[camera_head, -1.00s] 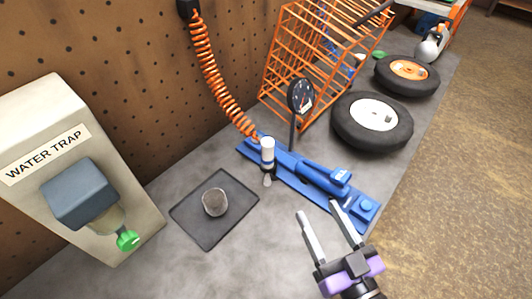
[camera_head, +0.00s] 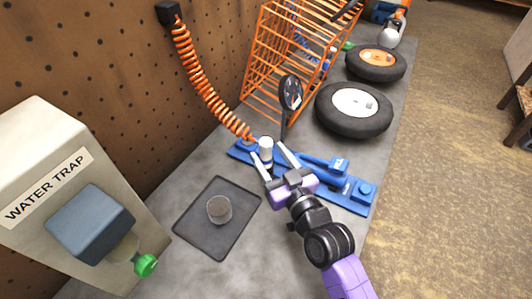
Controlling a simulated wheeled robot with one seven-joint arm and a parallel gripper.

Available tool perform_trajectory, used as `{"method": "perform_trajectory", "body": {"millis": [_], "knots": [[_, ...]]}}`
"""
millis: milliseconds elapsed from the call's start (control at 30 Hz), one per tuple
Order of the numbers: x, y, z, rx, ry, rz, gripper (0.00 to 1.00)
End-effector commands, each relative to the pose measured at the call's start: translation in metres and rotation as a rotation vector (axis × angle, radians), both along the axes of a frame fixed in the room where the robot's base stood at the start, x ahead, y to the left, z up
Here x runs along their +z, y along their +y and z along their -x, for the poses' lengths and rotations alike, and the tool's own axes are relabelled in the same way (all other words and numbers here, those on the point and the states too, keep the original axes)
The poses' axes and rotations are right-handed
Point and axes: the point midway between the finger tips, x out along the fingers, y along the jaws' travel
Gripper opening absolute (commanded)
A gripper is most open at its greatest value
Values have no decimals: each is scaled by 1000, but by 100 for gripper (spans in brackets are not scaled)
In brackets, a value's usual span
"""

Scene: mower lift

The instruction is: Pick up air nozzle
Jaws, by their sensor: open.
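The air nozzle (camera_head: 265,145) appears to be the upright piece with a white cylindrical top and dark lower part. It stands at the left end of the blue base (camera_head: 360,198), near the lower end of the orange coiled hose (camera_head: 203,88). My gripper (camera_head: 268,152) is open, with its two fingers reaching in from the lower right. In the picture the fingertips lie on either side of the nozzle's white top. I cannot tell whether they touch it or how their heights compare. My gripper and arm hide part of the blue base.
A dial gauge (camera_head: 291,92) on a dark post stands just behind the nozzle. A dark tray (camera_head: 202,241) holding a grey cup (camera_head: 219,209) lies to the left. The water trap (camera_head: 90,222) stands at far left. An orange wire cage (camera_head: 262,75) and a white-hubbed wheel (camera_head: 353,110) are behind.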

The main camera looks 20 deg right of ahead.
Motion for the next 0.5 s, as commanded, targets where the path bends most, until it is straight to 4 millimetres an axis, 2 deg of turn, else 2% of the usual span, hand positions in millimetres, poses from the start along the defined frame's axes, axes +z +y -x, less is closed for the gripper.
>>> {"method": "perform_trajectory", "body": {"millis": [333,500], "knots": [[9,-4,-43,-1,-1,-1,56],[7,-3,-61,-1,-1,0,56]]}}
